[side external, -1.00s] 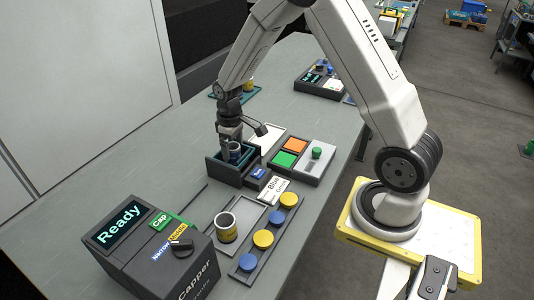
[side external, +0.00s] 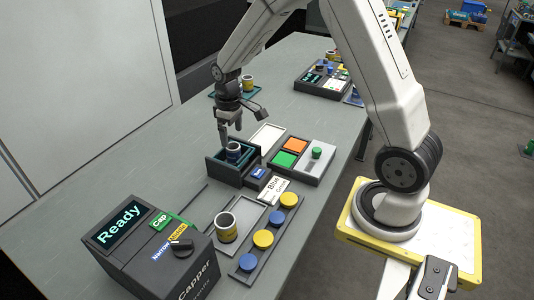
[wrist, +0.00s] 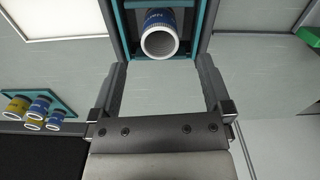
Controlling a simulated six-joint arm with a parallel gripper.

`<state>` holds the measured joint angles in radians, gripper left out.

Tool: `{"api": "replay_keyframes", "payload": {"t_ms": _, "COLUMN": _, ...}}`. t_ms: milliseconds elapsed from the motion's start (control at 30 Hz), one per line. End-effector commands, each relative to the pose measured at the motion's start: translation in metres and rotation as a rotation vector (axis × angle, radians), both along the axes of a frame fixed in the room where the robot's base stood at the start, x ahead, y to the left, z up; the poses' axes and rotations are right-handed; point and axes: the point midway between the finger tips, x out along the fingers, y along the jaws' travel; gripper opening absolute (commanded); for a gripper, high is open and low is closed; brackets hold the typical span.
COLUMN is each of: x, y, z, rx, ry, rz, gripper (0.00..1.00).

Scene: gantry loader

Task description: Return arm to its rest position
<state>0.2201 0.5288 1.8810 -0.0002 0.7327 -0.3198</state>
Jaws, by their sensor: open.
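My gripper (side external: 230,135) is open and empty above the dark open-topped box (side external: 222,172) in the side external view. A cup-like container with a white rim (side external: 233,151) stands inside the box, just below the fingertips and apart from them. In the wrist view the two fingers (wrist: 162,68) are spread wide. The container, with a blue label (wrist: 160,40), shows beyond them inside the box's teal rim (wrist: 117,20).
A dark capper machine (side external: 150,245) with a "Ready" screen stands at the front. A yellow-labelled cup (side external: 225,227) sits on a grey tray, next to a rack with blue and yellow caps (side external: 263,239). The table's left part is clear.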

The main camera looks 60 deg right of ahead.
Motion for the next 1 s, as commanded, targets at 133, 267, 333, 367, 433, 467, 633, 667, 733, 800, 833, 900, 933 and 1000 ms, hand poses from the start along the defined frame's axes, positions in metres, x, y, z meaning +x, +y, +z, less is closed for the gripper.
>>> {"api": "replay_keyframes", "payload": {"t_ms": 133, "x": 0.001, "y": 0.0, "z": 0.008, "rx": -0.001, "ry": -0.003, "rz": 0.0, "gripper": 1.0}}
{"api": "replay_keyframes", "payload": {"t_ms": 267, "x": 0.0, "y": 0.0, "z": 0.013, "rx": 0.0, "ry": -0.001, "rz": 0.0, "gripper": 1.0}}
{"api": "replay_keyframes", "payload": {"t_ms": 333, "x": 0.0, "y": 0.0, "z": 0.015, "rx": 0.0, "ry": -0.001, "rz": 0.0, "gripper": 1.0}}
{"api": "replay_keyframes", "payload": {"t_ms": 367, "x": 0.0, "y": 0.0, "z": 0.016, "rx": 0.0, "ry": -0.001, "rz": 0.0, "gripper": 1.0}}
{"api": "replay_keyframes", "payload": {"t_ms": 433, "x": 0.0, "y": 0.0, "z": 0.017, "rx": 0.0, "ry": -0.001, "rz": 0.0, "gripper": 1.0}}
{"api": "replay_keyframes", "payload": {"t_ms": 467, "x": 0.0, "y": 0.0, "z": 0.017, "rx": 0.0, "ry": -0.001, "rz": 0.0, "gripper": 1.0}}
{"api": "replay_keyframes", "payload": {"t_ms": 633, "x": 0.0, "y": 0.0, "z": 0.016, "rx": 0.0, "ry": -0.001, "rz": 0.0, "gripper": 1.0}}
{"api": "replay_keyframes", "payload": {"t_ms": 667, "x": 0.0, "y": 0.0, "z": 0.016, "rx": 0.0, "ry": -0.001, "rz": 0.0, "gripper": 1.0}}
{"api": "replay_keyframes", "payload": {"t_ms": 733, "x": 0.0, "y": 0.0, "z": 0.016, "rx": 0.0, "ry": -0.001, "rz": 0.0, "gripper": 1.0}}
{"api": "replay_keyframes", "payload": {"t_ms": 800, "x": 0.0, "y": 0.0, "z": 0.016, "rx": 0.0, "ry": -0.001, "rz": 0.0, "gripper": 1.0}}
{"api": "replay_keyframes", "payload": {"t_ms": 833, "x": 0.0, "y": 0.0, "z": 0.016, "rx": 0.0, "ry": -0.001, "rz": 0.0, "gripper": 1.0}}
{"api": "replay_keyframes", "payload": {"t_ms": 900, "x": 0.0, "y": 0.0, "z": 0.016, "rx": 0.0, "ry": -0.001, "rz": 0.0, "gripper": 1.0}}
{"api": "replay_keyframes", "payload": {"t_ms": 933, "x": 0.0, "y": 0.0, "z": 0.016, "rx": 0.0, "ry": -0.001, "rz": 0.0, "gripper": 1.0}}
{"api": "replay_keyframes", "payload": {"t_ms": 1000, "x": 0.0, "y": 0.0, "z": 0.016, "rx": 0.0, "ry": -0.001, "rz": 0.0, "gripper": 1.0}}
